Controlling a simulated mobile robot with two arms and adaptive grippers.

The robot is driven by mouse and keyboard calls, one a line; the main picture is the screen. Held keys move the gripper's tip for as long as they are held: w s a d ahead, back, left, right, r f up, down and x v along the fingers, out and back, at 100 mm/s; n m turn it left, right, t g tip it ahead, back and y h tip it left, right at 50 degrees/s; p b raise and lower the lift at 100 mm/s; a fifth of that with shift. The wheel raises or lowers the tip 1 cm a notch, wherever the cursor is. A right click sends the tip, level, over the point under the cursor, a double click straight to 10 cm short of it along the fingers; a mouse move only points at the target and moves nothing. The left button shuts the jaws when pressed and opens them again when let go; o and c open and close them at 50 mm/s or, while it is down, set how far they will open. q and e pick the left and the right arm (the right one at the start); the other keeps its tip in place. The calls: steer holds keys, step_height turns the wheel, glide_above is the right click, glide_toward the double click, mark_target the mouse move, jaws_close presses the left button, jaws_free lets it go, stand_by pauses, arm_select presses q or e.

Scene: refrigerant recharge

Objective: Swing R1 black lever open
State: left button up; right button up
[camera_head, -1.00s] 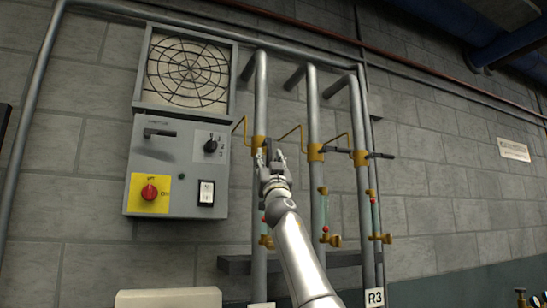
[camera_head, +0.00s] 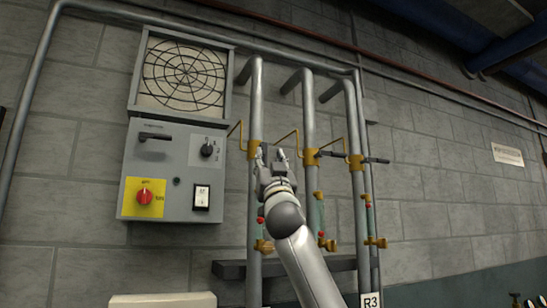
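Three grey vertical pipes stand against the wall, each with a brass valve. The left pipe's brass valve (camera_head: 254,149) is partly covered by my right gripper (camera_head: 272,154). The gripper is raised just right of this valve, with its two fingertips pointing up and a gap between them. The left valve's black lever is not clearly visible behind or between the fingers, so I cannot tell whether they touch it. The middle valve (camera_head: 311,157) and right valve (camera_head: 356,162) have black levers (camera_head: 376,160) pointing right. My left gripper is out of view.
A grey control box (camera_head: 174,172) with a red knob and a fan grille (camera_head: 184,73) is left of the pipes. An R3 label (camera_head: 370,301) is on the right pipe. A dark ledge (camera_head: 230,269) crosses low behind my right arm. The wall at right is mostly clear.

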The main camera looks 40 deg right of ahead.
steer(key=shift+s+a, duration=0.4)
steer(key=shift+s, duration=0.3)
steer(key=shift+s+a, duration=0.35)
steer(key=shift+s, duration=0.4)
steer(key=shift+s+a, duration=0.4)
steer(key=shift+s, duration=0.3)
